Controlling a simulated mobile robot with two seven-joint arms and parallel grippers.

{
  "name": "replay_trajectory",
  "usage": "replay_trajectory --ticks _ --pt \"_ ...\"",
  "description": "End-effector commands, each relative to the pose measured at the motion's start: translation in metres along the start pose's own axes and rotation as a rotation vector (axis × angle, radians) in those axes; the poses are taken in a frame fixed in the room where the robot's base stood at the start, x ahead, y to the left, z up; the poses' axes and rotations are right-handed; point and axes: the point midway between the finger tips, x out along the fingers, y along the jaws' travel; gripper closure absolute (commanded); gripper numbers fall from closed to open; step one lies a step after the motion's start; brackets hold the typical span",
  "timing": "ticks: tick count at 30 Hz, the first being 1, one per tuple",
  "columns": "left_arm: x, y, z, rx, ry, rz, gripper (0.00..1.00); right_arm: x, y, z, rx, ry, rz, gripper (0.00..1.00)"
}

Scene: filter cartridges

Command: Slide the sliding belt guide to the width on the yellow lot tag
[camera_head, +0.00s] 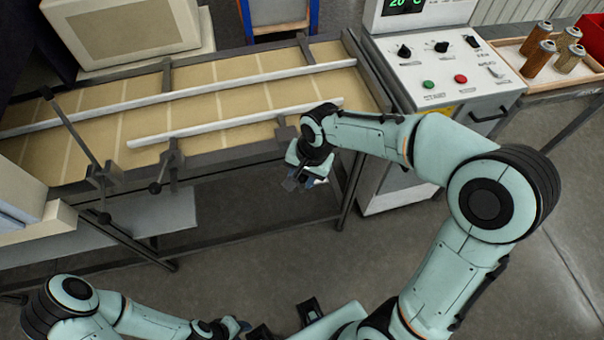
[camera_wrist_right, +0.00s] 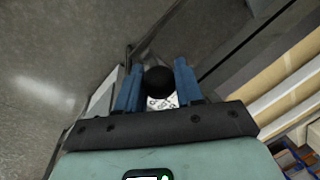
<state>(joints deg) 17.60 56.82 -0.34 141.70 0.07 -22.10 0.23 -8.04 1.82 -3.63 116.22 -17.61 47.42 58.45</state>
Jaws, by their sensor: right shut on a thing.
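The sliding belt guide is the shorter white rail (camera_head: 235,123) along the near side of the tan belt, roughly parallel to the longer far rail (camera_head: 170,96). My right gripper (camera_head: 298,180) is at the belt's front edge, below the guide's right end. In the right wrist view its blue fingers stand on either side of a black ball knob (camera_wrist_right: 158,80), and it is shut on this knob. A yellow patch (camera_head: 440,111) shows partly behind my right arm; I cannot tell whether it is the lot tag. My left gripper (camera_head: 238,326) is low at the bottom, its fingers unclear.
Clamp handles (camera_head: 157,187) stick out from the belt's front edge. A control cabinet (camera_head: 430,75) with dials and buttons stands at right. Beyond it a tray (camera_head: 535,85) holds several filter cartridges (camera_head: 538,58) beside a red bin (camera_head: 593,38). The floor in front is clear.

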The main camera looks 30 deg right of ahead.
Motion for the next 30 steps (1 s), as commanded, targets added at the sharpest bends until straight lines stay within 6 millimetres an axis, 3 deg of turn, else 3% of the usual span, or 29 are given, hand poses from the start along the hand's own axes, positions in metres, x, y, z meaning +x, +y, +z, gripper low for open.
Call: replay_trajectory --ticks 12,24,25,27,30 --pt "-0.036 0.018 -0.015 0.009 0.024 0.008 0.57 0.003 -0.042 -0.064 0.003 0.007 -0.005 1.00" --pt "-0.036 0.018 -0.016 0.009 0.024 0.008 0.57 0.006 -0.046 -0.070 0.002 0.012 -0.010 1.00" --pt "-0.037 0.018 -0.016 0.009 0.024 0.008 0.57 0.006 -0.046 -0.071 0.002 0.012 -0.010 0.54" --pt "-0.037 0.018 -0.016 0.009 0.024 0.009 0.57 0.006 -0.046 -0.070 0.002 0.011 -0.009 0.40" --pt "-0.036 0.018 -0.016 0.009 0.024 0.009 0.57 0.006 -0.045 -0.069 0.001 0.008 -0.007 0.40"
